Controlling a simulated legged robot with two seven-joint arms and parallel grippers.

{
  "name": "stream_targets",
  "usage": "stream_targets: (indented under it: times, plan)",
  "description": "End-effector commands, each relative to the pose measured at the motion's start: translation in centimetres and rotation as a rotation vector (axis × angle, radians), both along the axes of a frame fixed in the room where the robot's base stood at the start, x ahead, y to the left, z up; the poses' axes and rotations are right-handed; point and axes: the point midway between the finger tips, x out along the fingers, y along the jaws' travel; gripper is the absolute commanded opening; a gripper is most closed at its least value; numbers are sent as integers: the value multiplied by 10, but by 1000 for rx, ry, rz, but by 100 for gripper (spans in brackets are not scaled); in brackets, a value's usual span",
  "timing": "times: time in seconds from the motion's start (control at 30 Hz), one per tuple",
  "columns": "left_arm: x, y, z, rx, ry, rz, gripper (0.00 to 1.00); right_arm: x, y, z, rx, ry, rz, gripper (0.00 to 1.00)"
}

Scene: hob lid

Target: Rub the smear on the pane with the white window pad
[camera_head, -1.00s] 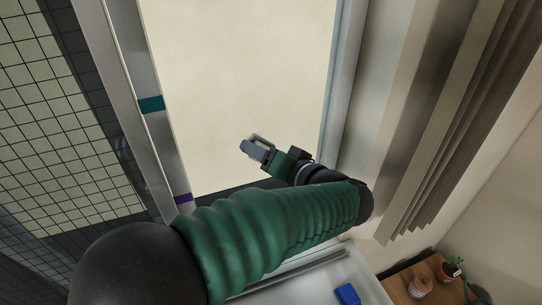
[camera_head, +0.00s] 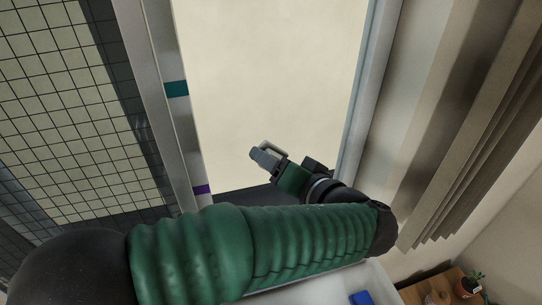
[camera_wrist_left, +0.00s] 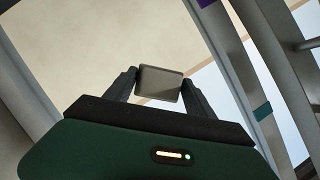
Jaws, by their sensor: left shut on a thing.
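The pane (camera_head: 270,70) is a pale cream area inside a metal frame in the head view. It also fills the upper part of the left wrist view (camera_wrist_left: 90,40). My left gripper (camera_head: 264,157) is in front of the lower part of the pane. Its fingers are shut on a small flat pad (camera_wrist_left: 160,83), which looks grey in the wrist view and is taken to be the white window pad. I cannot tell whether the pad touches the glass. I cannot make out a distinct smear. My right gripper is not in view.
The frame post at left carries a teal band (camera_head: 176,89) and a purple band (camera_head: 201,189). A gathered curtain (camera_head: 480,120) hangs at right. Below are a blue object (camera_head: 361,298) on a white surface and a potted plant (camera_head: 470,283) on a wooden top.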

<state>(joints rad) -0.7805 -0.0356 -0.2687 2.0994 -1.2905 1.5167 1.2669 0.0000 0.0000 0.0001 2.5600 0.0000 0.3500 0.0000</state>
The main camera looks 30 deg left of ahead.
Motion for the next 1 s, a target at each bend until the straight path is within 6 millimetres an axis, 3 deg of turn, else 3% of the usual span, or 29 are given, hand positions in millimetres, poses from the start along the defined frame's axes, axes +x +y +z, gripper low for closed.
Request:
stream_targets:
  times: [0.17,0.5,0.8,1.0]
  plan:
    - [-10,-13,-1,-1,0,-2,30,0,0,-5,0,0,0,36]
    - [-12,-15,0,0,0,-1,30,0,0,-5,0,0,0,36]
    - [-30,-36,0,0,0,-1,30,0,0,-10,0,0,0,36]
    - [-30,-37,0,0,0,0,30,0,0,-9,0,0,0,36]
